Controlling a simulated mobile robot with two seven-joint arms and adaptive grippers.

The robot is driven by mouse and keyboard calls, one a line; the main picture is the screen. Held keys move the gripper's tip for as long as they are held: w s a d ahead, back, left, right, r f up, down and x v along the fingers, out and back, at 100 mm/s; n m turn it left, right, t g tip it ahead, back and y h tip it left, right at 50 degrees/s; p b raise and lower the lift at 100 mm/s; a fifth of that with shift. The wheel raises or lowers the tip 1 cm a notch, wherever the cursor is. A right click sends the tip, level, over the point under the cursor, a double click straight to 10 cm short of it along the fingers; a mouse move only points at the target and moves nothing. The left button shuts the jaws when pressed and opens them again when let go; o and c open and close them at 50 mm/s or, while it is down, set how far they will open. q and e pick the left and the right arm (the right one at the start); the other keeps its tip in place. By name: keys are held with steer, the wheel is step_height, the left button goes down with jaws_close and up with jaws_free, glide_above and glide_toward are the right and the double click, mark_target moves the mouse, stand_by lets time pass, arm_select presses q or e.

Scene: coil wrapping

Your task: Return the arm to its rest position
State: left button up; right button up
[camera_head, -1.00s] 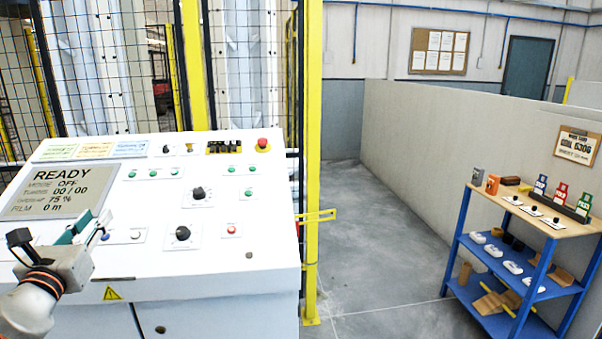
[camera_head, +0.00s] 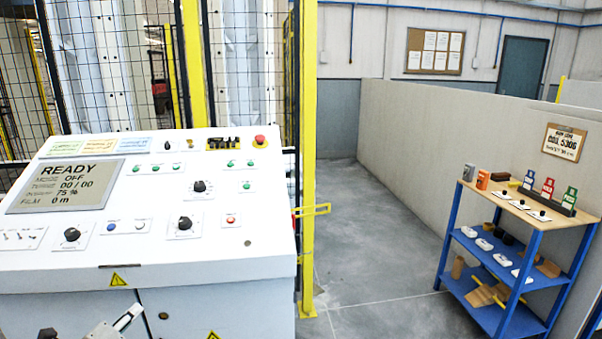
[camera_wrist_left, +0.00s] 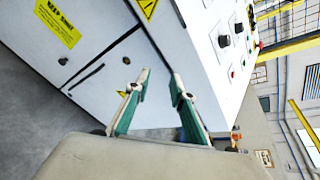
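My left gripper (camera_wrist_left: 157,88) shows in the left wrist view with its two green-padded fingers apart and nothing between them. It is in front of the lower front face of the white control console (camera_wrist_left: 112,68). In the head view only a small part of my left gripper (camera_head: 125,320) shows at the bottom edge, below the front edge of the console (camera_head: 215,255). The console's screen (camera_head: 68,185) reads READY, mode OFF, turns 00 / 00, 75 % and film 0 m. My right gripper is in neither view.
A blue shelf rack (camera_head: 455,237) with small items stands at the right. A yellow post (camera_head: 309,150) and mesh fence (camera_head: 100,70) stand beside and behind the console. Grey floor (camera_head: 375,230) is clear between post and rack. A low wall (camera_head: 440,140) runs behind the rack.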

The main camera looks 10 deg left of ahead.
arm_select(q)
steer(key=s+d+f+n+g+h, duration=0.1)
steer(key=s+d+f+n+h, duration=0.1)
steer(key=s+d+f+n, duration=0.5)
steer(key=s+d+f+n+g+h, duration=0.2)
steer(key=d+f, duration=0.4)
steer(key=f, duration=0.6)
steer(key=s+d+f+n, duration=0.3)
steer(key=s+d+n, duration=0.1)
steer(key=d+n, duration=0.1)
steer(key=s+d+f+n+h, duration=0.1)
steer(key=s+d+f+n, duration=0.3)
steer(key=d, duration=0.4)
steer(key=shift+d+f+n, duration=0.2)
steer(key=shift+n, duration=0.7)
